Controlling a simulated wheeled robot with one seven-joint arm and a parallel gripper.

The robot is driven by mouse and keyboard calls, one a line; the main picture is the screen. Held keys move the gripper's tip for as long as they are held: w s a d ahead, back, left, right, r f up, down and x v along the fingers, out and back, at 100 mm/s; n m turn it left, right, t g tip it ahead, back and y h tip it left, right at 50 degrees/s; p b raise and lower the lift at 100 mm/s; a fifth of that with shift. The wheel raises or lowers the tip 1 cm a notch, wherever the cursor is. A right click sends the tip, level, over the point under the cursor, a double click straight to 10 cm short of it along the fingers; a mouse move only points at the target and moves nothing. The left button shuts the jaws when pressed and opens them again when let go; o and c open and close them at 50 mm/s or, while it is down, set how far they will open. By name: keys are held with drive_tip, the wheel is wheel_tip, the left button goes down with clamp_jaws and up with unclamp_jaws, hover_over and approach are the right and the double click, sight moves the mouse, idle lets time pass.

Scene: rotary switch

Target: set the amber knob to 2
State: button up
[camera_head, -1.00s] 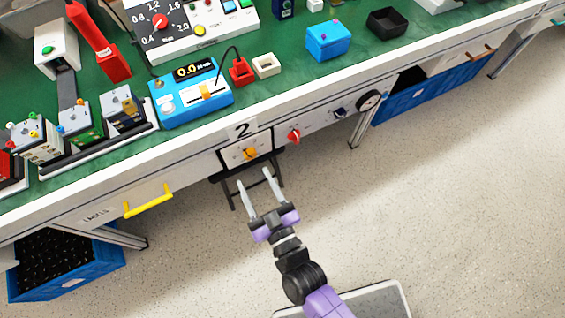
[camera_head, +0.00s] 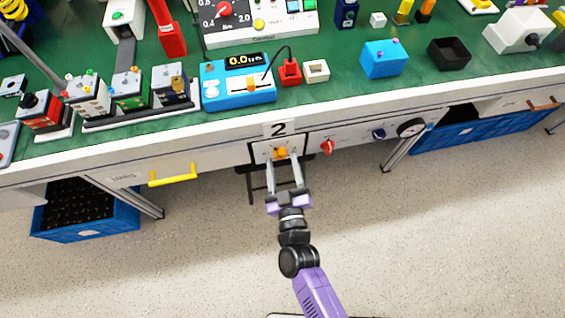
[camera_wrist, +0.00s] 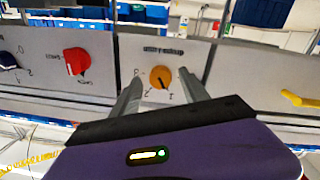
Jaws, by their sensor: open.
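In the wrist view the fingertips (camera_wrist: 159,74) stand on either side of the knob, with gaps. I cannot tell whether they reach it in depth. The knob's pointer setting is not clear.
A red knob (camera_head: 327,147), a dark blue knob (camera_head: 379,134) and a round black dial (camera_head: 411,128) sit to the right on the same front. A yellow drawer handle (camera_head: 173,174) is to the left. Blue crates are under the bench. The floor in front is clear.

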drive_tip(key=shift+w, duration=0.1)
clamp_jaws()
idle(0.4)
drive_tip(key=m, duration=0.5)
drive_tip(key=shift+a+m, duration=0.1)
drive_tip(key=shift+m, duration=0.3)
drive_tip(key=m+b, duration=0.1)
drive_tip(key=m, duration=0.4)
drive_tip(key=shift+g, duration=0.4)
drive_tip(key=shift+m, duration=0.4)
unclamp_jaws()
drive_tip(key=shift+r, duration=0.1)
